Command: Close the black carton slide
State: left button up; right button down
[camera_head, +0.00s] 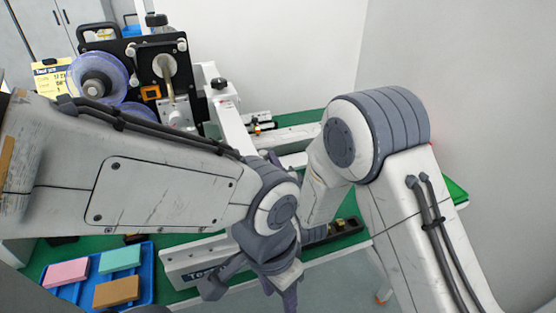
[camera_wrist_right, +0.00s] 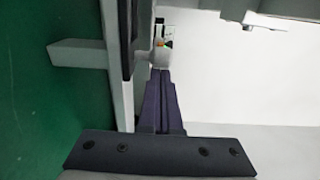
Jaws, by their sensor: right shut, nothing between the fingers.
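I cannot clearly pick out the black carton slide. A long dark tray-like part (camera_head: 345,229) with a small brass-coloured block lies near the table's front edge, partly behind my arms. In the right wrist view a dark upright strip (camera_wrist_right: 127,40) stands left of my right gripper (camera_wrist_right: 161,78). That gripper's purple fingers are together and empty, with their tips at or near a pale rounded knob (camera_wrist_right: 160,56); contact is unclear. In the head view, dark gripper parts hang at the lower middle, and the overlapping arms hide how they join. The left gripper's jaw state is unclear.
A coder machine (camera_head: 130,52) with purple reels stands at the back left. A blue tray (camera_head: 150,262) holds pink, teal and brown blocks. Pale floor lies right of the gripper in the wrist view.

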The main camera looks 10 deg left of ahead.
pick_arm(q)
jog(key=shift+a+f, duration=0.15)
jog(key=shift+a, duration=0.2)
pick_arm(e)
jog(key=shift+s+a, duration=0.3)
jog(key=shift+a, duration=0.2)
jog(key=shift+r, duration=0.1)
jog(key=shift+r, duration=0.35)
jog(key=s+d+r, duration=0.4)
jog(key=d+r, duration=0.6)
jog(key=d, duration=0.1)
pick_arm(q)
notch_tip(320, 180, up, 11)
jog(key=p, duration=1)
jog(key=shift+p, duration=0.4)
pick_arm(e)
jog(key=s+d+n+g+h, duration=0.3)
jog(key=s+n+g, duration=0.5)
jog(key=s, duration=0.7)
jog(key=s+d+n+g+h, duration=0.3)
jog(key=s+n+g, duration=0.4)
jog(key=s+n, duration=0.4)
jog(key=s+h, duration=0.1)
jog(key=s, duration=0.3)
jog(key=shift+d+r+n+g+h, duration=0.3)
jog(key=shift+d+n+g+h, duration=0.05)
jog(key=shift+n+g+h, duration=0.05)
